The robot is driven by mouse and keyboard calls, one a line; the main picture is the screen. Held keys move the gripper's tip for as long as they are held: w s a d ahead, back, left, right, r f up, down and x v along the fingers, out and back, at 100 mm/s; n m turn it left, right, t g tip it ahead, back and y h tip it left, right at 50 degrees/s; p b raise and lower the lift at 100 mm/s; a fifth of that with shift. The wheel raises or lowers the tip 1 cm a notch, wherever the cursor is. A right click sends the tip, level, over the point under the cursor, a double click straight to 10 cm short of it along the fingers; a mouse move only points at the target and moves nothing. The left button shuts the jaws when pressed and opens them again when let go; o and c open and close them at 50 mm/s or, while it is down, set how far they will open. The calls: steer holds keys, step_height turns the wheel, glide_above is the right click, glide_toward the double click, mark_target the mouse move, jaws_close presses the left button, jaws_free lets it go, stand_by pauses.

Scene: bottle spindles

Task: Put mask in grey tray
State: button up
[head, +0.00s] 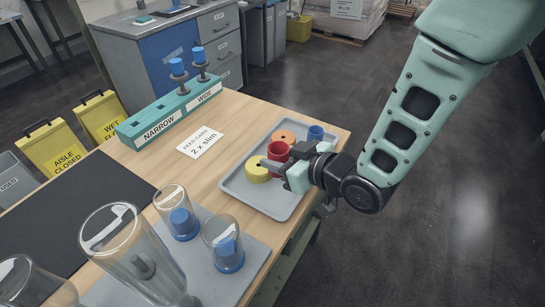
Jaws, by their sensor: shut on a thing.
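The grey tray (249,191) lies near the right edge of the wooden table. My gripper (284,161) is low over the tray, its fingers at a red round piece (277,149), and it appears shut on that piece. The fingers hide part of the piece, and I cannot tell whether it touches the tray. A yellow ring (256,173) lies in the tray just left of the fingers. An orange ring (284,137) and a blue piece (316,132) are in its far part. I see nothing that I can recognise as a mask.
A teal rack (150,133) labelled NARROW and WIDE stands at the table's back, holding blue-topped spindles. A card (200,142) lies before it. Clear jars (130,255) stand on a grey board (240,264) at the front left. A dark mat (85,205) lies left.

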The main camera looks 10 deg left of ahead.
step_height(320, 180, down, 10)
steer(key=shift+r+p, duration=0.1)
steer(key=shift+p, duration=0.35)
steer(key=shift+f, duration=0.2)
steer(key=o, duration=0.9)
steer(key=shift+o, duration=0.2)
steer(key=shift+r, duration=0.1)
